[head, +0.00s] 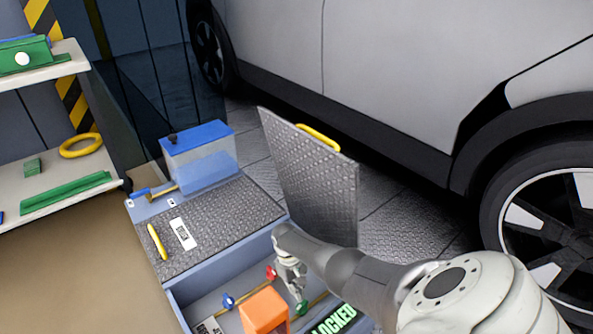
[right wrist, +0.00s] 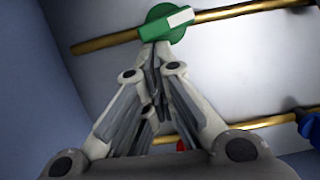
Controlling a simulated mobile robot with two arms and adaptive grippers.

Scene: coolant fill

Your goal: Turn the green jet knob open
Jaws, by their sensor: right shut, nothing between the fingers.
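The green jet knob (head: 301,307) is inside the open bay, low in the head view, below my right gripper. In the right wrist view the green knob (right wrist: 160,27) is a round disc with a raised bar, white at one end. The bar lies roughly along its brass pipe (right wrist: 105,42). My right gripper (right wrist: 153,48) is shut and empty, its fingertips at the knob's near edge. I cannot tell whether they touch it. The right gripper also shows in the head view (head: 297,294), pointing down into the bay. My left gripper is not in view.
A red knob (head: 271,272), a blue knob (head: 228,301) and an orange block (head: 264,312) share the bay. A dark sign reading "LOCKED" (head: 335,319) is to the right. The raised lid (head: 315,180) stands behind my right arm. A blue-topped tank (head: 200,160) is at the back left.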

